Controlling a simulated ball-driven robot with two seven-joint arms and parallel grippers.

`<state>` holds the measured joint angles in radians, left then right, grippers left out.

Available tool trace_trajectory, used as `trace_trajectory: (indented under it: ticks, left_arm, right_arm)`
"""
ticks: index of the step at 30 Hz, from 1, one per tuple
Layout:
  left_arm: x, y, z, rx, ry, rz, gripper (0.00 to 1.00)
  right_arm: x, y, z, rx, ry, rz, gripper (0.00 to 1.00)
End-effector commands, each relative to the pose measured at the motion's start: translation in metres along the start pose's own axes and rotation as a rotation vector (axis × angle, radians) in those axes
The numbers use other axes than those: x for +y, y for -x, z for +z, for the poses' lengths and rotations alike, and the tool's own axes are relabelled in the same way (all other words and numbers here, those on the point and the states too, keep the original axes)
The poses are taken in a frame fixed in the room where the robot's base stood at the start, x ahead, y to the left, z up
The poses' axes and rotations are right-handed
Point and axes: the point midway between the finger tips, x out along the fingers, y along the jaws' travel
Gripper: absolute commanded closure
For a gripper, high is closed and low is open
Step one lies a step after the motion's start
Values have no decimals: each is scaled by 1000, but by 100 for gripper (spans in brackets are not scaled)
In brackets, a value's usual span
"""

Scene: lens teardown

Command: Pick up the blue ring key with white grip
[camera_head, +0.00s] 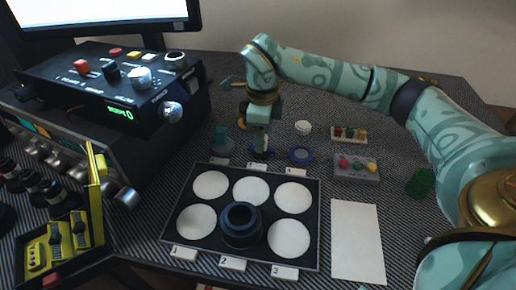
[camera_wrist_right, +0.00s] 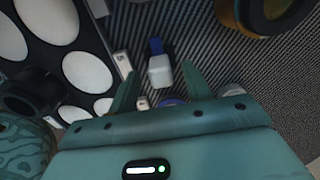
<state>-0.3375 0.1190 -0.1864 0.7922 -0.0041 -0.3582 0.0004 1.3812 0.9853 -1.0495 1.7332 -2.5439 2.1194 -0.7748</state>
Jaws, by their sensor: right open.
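My right gripper (camera_head: 259,148) points down at the row of tools behind the black tray. It is open, and its two fingers also show in the right wrist view (camera_wrist_right: 160,88). The key (camera_wrist_right: 160,70), with a white block-shaped grip and a blue part (camera_wrist_right: 155,46), lies between and just beyond the fingertips in that view. I see no finger closed on it. In the head view the gripper hides most of it; a little blue (camera_head: 262,155) shows below the fingers. My left gripper is not in view.
The black tray (camera_head: 173,212) with white round pads holds a dark lens ring (camera_head: 240,224). A flat blue ring (camera_head: 301,154) lies right of the gripper, a teal-topped tool (camera_head: 221,138) left of it. A grey button box (camera_head: 357,169) and white sheet (camera_head: 357,240) lie to the right.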

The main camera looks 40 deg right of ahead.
Motion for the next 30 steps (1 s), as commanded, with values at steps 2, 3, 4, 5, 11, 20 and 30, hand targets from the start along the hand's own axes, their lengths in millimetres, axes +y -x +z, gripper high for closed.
trace_trajectory:
  ticks: [2, 3, 4, 5, 11, 20, 30]
  left_arm:
    - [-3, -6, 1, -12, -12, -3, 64]
    - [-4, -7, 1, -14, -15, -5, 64]
    - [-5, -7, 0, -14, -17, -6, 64]
    - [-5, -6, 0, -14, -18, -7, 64]
    - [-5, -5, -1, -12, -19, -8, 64]
    - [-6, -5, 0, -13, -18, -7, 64]
    - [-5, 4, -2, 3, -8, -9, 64]
  right_arm:
    - [-1, -17, 0, 4, -1, 4, 51]
    - [0, -18, 0, 3, -1, 3, 51]
    - [0, -19, 0, 2, 0, 2, 51]
    - [0, -18, 0, 1, -1, 1, 51]
    - [-1, -16, 0, -1, -1, -1, 54]
    - [-1, -16, 0, -1, -1, -1, 100]
    - [-1, 0, 0, -5, -2, -5, 100]
